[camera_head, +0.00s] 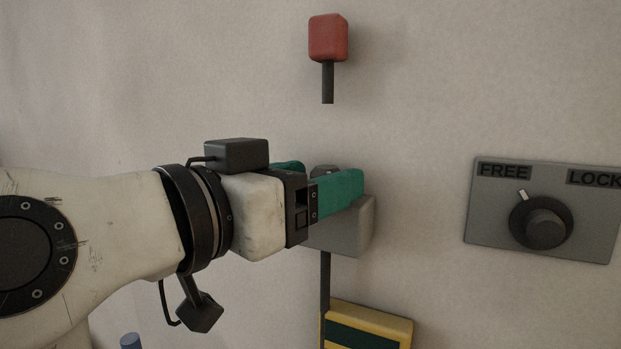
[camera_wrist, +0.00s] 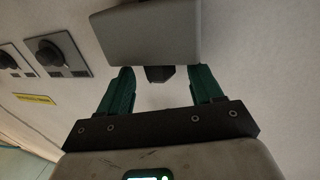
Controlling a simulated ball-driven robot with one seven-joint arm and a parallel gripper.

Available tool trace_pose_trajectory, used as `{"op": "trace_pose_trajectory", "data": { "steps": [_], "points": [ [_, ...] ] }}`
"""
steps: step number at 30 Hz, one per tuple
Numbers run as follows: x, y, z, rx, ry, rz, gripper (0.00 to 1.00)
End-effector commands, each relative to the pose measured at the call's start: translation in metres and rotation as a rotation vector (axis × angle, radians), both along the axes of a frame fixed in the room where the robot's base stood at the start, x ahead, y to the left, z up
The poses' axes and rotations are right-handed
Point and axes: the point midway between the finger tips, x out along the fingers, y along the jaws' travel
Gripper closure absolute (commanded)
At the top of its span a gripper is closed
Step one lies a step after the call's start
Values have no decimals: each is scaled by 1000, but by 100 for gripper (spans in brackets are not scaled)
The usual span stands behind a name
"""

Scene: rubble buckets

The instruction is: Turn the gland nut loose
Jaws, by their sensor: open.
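A grey box (camera_head: 350,231) is fixed to the wall, and a dark gland nut (camera_head: 325,170) stands at its top, mostly hidden behind a finger. In the wrist view the grey box (camera_wrist: 150,35) is at the top and the dark nut (camera_wrist: 160,74) sticks out from its edge. My gripper (camera_head: 330,174) has teal fingers and reaches in from the left. In the wrist view my gripper (camera_wrist: 163,80) is open, with one finger on each side of the nut and a gap showing at both sides. The nut lies near the fingertips.
A red block (camera_head: 328,37) with a dark stem is above the nut. A plate (camera_head: 485,215) marked FREE and LOCK, with a knob (camera_head: 541,222) pointing towards FREE, is at the right. A yellow box (camera_head: 375,318) is below. Bare wall lies between box and plate.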

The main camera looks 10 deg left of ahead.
Motion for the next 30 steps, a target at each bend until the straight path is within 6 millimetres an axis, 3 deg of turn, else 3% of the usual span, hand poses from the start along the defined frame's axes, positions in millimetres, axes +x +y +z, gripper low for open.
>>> {"op": "trace_pose_trajectory", "data": {
  "steps": [6,23,30],
  "points": [
    [0,0,0,0,0,0,36],
    [0,0,0,0,0,0,89],
    [0,-1,0,1,0,17,91]
  ]
}}
